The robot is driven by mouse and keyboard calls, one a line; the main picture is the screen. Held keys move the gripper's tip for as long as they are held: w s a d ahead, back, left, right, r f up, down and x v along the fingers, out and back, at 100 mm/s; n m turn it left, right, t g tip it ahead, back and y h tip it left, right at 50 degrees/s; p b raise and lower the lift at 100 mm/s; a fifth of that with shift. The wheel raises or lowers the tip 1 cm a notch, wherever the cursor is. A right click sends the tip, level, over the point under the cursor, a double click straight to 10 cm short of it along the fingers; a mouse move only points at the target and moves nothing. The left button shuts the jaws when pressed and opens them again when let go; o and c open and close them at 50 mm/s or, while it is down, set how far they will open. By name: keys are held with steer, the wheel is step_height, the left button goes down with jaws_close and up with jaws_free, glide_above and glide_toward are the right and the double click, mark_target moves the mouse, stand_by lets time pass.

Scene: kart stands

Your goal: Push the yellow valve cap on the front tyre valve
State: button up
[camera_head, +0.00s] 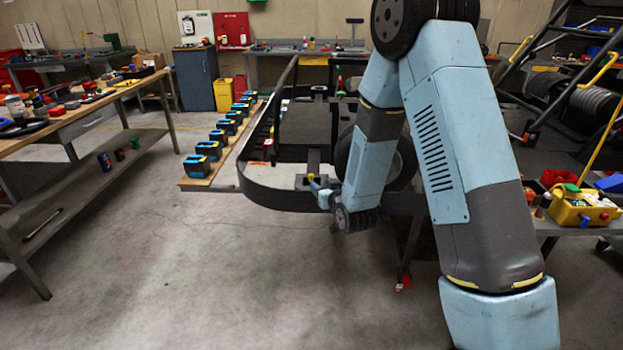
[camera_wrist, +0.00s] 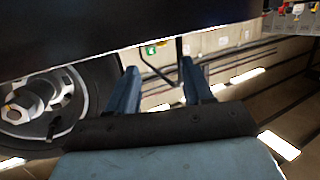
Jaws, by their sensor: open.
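My gripper (camera_head: 316,187) is beside the kart's front end in the head view, left of the front tyre (camera_head: 408,163), which my arm largely hides. In the wrist view its two blue fingers (camera_wrist: 159,68) stand apart with nothing between them. The front wheel's tyre (camera_wrist: 98,85) and its pale rim (camera_wrist: 30,98) show at the left, apart from the fingers. A small dark stem (camera_wrist: 52,129) shows low on the wheel; I cannot tell if it is the valve. A small yellow spot shows at the fingers in the head view; I cannot tell if it is the cap.
The kart's black bumper (camera_head: 280,200) curves around its front, and a dark panel (camera_wrist: 120,25) covers the top of the wrist view. A workbench (camera_head: 60,122) stands left. A yellow toolbox (camera_head: 582,212) is at the right.

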mark_target(312, 176)
steer(key=shift+x, duration=4.55)
steer(key=shift+a, duration=0.1)
steer(key=shift+c, duration=0.5)
jaws_close()
